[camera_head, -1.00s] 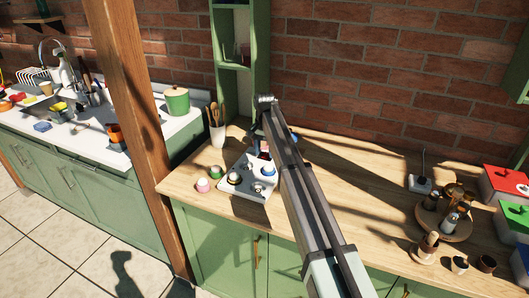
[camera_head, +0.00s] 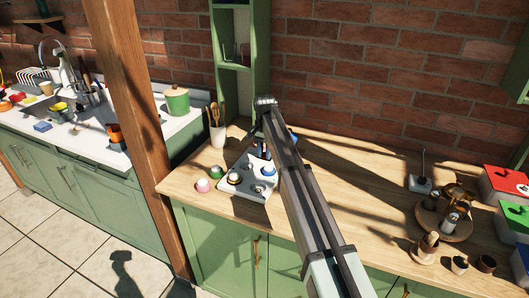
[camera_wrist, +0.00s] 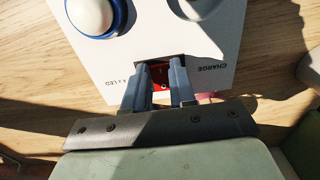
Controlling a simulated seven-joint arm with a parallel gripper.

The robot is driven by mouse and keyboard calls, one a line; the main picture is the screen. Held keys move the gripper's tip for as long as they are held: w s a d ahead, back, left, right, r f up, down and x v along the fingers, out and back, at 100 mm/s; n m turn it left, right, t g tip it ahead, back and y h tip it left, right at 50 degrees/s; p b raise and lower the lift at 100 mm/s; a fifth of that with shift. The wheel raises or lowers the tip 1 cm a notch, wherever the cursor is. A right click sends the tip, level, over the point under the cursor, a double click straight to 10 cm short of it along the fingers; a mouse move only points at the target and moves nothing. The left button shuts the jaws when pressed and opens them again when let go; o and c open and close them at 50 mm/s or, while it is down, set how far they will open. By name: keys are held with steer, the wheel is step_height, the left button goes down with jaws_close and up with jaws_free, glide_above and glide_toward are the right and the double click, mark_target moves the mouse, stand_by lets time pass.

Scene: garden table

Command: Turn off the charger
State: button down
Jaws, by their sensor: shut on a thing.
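A white panel (camera_head: 262,191) with round knobs or lamps lies on the wooden counter. In the wrist view, the panel (camera_wrist: 222,45) shows upside-down lettering that includes "CHARGE", beside a dark recess with a red switch (camera_wrist: 160,75). My gripper (camera_wrist: 160,70) reaches into this recess. Its two blue-grey fingers stand either side of the red switch and are closed on it. The switch's position is hard to tell, as the fingers partly cover it. In the head view my arm hides most of the gripper and the far right part of the panel.
A blue-rimmed white dome (camera_wrist: 95,14) sits on the panel near the fingers. Pink (camera_head: 203,185) and green (camera_head: 216,171) items stand left of the panel. A utensil cup (camera_head: 217,134) stands behind it. The counter's middle (camera_head: 360,190) is clear.

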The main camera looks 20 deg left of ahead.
steer(key=shift+w+a+r+g, duration=0.1)
steer(key=shift+w+g, duration=0.3)
steer(key=shift+g, duration=1.1)
steer(key=c, duration=0.9)
jaws_free()
steer(key=shift+r, duration=0.1)
steer(key=v, duration=1.3)
steer(key=shift+r, duration=0.25)
